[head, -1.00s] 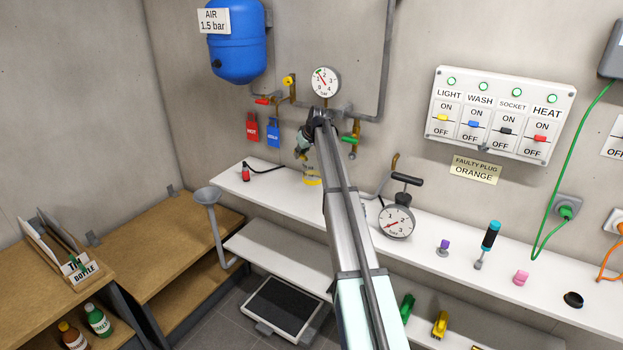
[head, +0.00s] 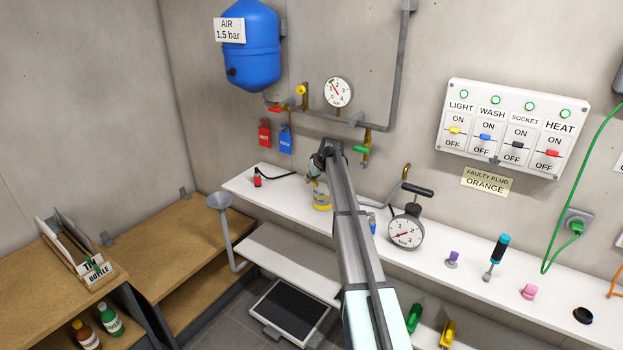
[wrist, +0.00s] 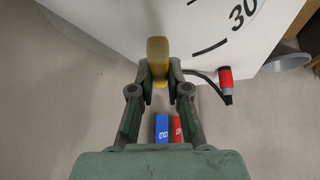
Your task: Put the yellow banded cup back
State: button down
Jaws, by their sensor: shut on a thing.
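The yellow banded cup (head: 322,206) shows beside my arm in the head view, at the white shelf's left part; my arm hides some of it. In the wrist view a yellow piece of the cup (wrist: 157,50) is between the fingertips of my gripper (wrist: 158,72), which is shut on it. In the head view my gripper (head: 314,168) is mostly behind the arm's end. I cannot tell whether the cup touches the shelf.
The white shelf (head: 288,196) holds a small red device (head: 257,177) left of the cup and a dial gauge pump (head: 404,232) to the right. Pipes and valves (head: 362,150) are on the wall above. A grey funnel (head: 219,201) stands at the shelf's left end.

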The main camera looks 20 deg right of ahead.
jog(key=c, duration=1.1)
grip_release()
jog(key=shift+f, duration=0.1)
jog(key=shift+c, duration=0.2)
jog(key=shift+r, duration=0.2)
jog(key=b+v, duration=0.3)
jog(key=v, duration=0.9)
